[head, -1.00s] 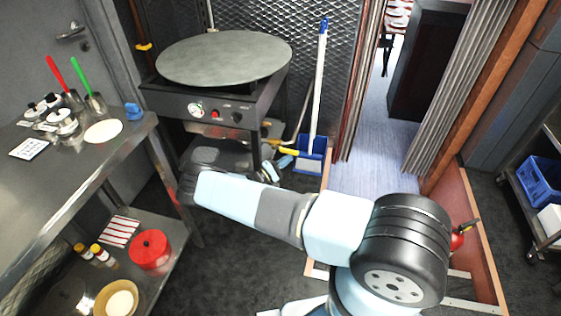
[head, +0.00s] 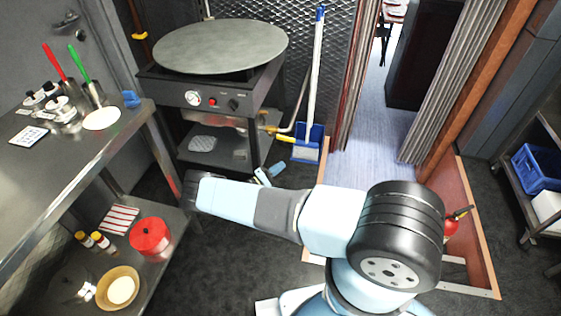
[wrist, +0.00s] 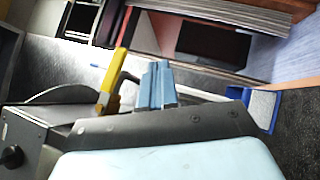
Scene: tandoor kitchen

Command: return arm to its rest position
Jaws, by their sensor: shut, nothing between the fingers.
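My arm stretches across the lower middle of the head view, light blue with grey and black joints, its forearm pointing left. My gripper (head: 270,173) shows only in part there, as small blue fingertips just beyond the forearm, over the dark floor. In the wrist view my gripper (wrist: 156,85) has its two blue fingers side by side, shut and empty. The rest of the hand is hidden behind the arm in the head view.
A griddle stand (head: 205,90) is at the back. A steel table (head: 60,165) with a lower shelf holding a red pot (head: 150,237) is on the left. A blue dustpan (head: 307,145) stands behind the gripper. A trolley with a blue crate (head: 538,168) is on the right.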

